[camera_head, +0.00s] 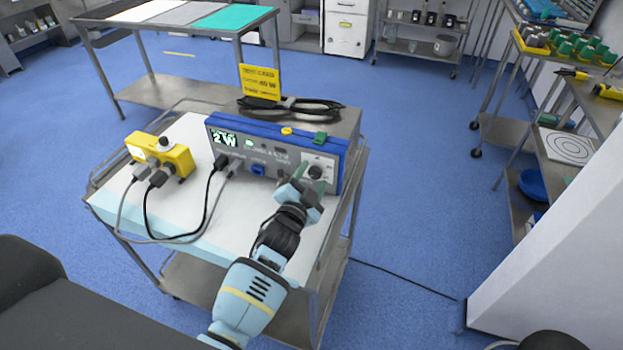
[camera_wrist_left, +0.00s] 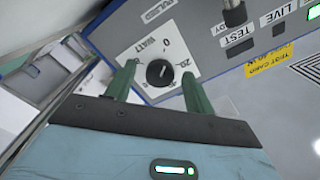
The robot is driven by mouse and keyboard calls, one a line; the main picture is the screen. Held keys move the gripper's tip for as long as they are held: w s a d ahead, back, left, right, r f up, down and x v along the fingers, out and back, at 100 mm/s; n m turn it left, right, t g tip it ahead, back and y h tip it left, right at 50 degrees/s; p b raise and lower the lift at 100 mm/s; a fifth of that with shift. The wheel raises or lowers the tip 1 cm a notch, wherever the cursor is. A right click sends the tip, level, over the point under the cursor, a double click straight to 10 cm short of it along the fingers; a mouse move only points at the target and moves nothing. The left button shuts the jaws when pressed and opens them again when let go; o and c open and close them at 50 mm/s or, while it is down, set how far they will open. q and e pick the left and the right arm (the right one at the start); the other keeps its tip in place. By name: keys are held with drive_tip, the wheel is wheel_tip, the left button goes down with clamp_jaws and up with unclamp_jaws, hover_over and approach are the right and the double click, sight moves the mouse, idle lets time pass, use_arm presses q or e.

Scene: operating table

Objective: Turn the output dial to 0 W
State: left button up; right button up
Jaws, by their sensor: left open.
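The output dial (camera_head: 316,172) is a small black knob on a white plate at the right end of the blue-and-grey generator's front panel (camera_head: 262,160). In the left wrist view the dial (camera_wrist_left: 159,72) shows between my fingers, with "WATT", "0" and "20" printed around it. I cannot tell exactly where its pointer stands. The generator's green display (camera_head: 224,139) appears to read 2 W. My left gripper (camera_head: 304,181) is open in front of the dial. Its two green fingertips (camera_wrist_left: 158,70) stand on either side of the knob; contact is not clear. My right gripper is not in view.
The generator stands on a metal cart (camera_head: 118,212). A yellow box (camera_head: 175,160) with plugs and cables is left of it.

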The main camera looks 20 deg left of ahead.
use_arm(q)
drive_tip(key=shift+w, duration=0.1)
drive_tip(key=c, duration=1)
drive_tip(key=shift+n, duration=0.7)
drive_tip(key=o, duration=1)
